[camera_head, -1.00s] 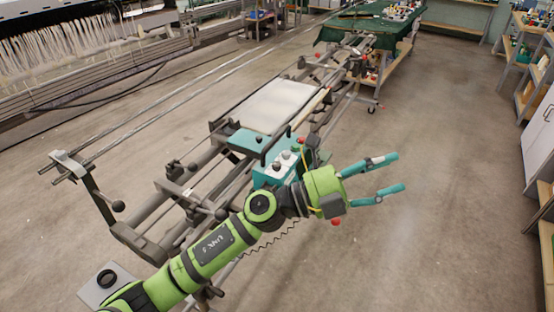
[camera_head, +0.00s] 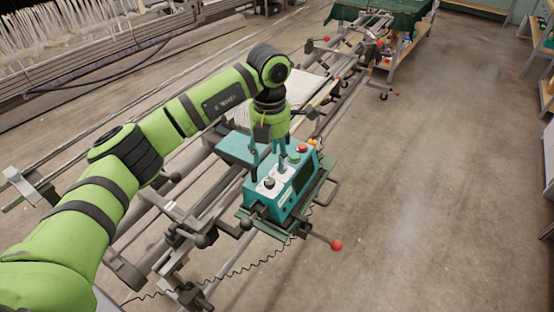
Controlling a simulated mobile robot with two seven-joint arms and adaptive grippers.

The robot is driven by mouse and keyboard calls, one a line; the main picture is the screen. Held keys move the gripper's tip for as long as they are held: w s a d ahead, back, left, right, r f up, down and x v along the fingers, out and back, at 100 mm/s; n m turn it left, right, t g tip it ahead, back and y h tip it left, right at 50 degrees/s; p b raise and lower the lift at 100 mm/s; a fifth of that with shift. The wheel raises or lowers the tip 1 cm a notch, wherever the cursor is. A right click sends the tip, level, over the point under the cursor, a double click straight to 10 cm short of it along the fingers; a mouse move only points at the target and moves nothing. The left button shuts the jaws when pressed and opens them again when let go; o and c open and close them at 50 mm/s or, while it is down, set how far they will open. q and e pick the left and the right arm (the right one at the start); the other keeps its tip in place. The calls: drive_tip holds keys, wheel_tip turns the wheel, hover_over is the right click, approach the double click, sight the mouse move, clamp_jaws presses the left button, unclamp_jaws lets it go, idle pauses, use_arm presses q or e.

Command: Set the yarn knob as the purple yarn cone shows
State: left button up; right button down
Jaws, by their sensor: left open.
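The teal control box (camera_head: 292,192) stands on the machine frame at the middle of the view. On its top I see a dark knob (camera_head: 269,183) on a white plate, with a second white plate (camera_head: 284,171) behind it. I cannot read any markings, so I cannot tell which knob is the yarn knob or how it is set. My left gripper (camera_head: 268,166) points down over the box top, open, with its teal fingers apart. Whether a finger touches the box is unclear. I cannot make out a purple yarn cone. My right gripper is out of view.
A green button (camera_head: 294,157) and a red button (camera_head: 302,148) sit on the box close to my fingers. A lever with a red ball (camera_head: 337,245) sticks out in front. A green-covered table (camera_head: 345,11) stands at the back. The floor at right is clear.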

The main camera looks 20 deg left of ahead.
sight(270, 180)
use_arm(q)
drive_tip(key=shift+s+f, duration=0.15)
drive_tip(key=shift+s, duration=0.2)
drive_tip(key=shift+s+f+p, duration=0.3)
drive_tip(key=shift+f+p, duration=0.15)
drive_tip(key=shift+f, duration=0.05)
drive_tip(key=shift+s+f+p, duration=0.3)
drive_tip(key=shift+f+p, duration=0.1)
drive_tip(key=shift+f, duration=0.1)
drive_tip(key=f, duration=0.2)
drive_tip(key=f+p, duration=0.1)
drive_tip(key=f, duration=0.1)
drive_tip(key=shift+w, duration=0.3)
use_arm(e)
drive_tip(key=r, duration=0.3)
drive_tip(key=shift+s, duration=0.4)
use_arm(q)
drive_tip(key=shift+s, duration=0.1)
clamp_jaws()
